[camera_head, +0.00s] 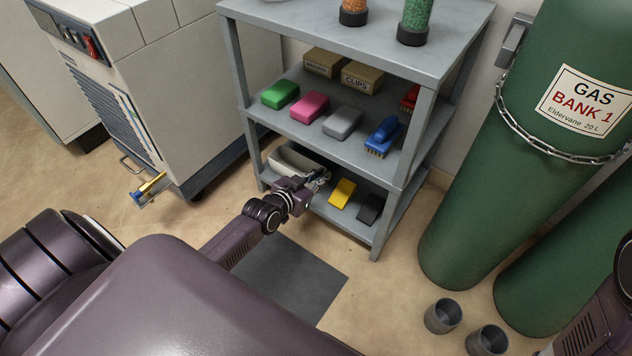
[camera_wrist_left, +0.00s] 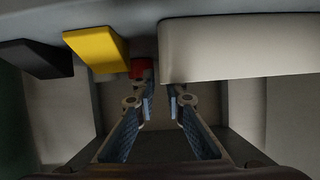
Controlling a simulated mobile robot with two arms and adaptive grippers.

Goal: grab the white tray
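The white tray (camera_head: 285,158) sits on the bottom shelf of the grey rack, at its left end, partly hidden behind my left gripper. In the left wrist view the tray (camera_wrist_left: 240,48) fills the upper right. My left gripper (camera_head: 322,178) is at the front of that shelf, beside the tray's right end. In the wrist view its fingers (camera_wrist_left: 160,95) are apart with a gap between them and nothing held. The right fingertip is close to the tray's edge; I cannot tell whether it touches. My right gripper is out of view.
A yellow block (camera_head: 342,192) and a black block (camera_head: 370,209) lie right of my gripper on the bottom shelf. The middle shelf (camera_head: 318,130) is close above. Green gas cylinders (camera_head: 480,180) and metal cups (camera_head: 443,316) stand at right.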

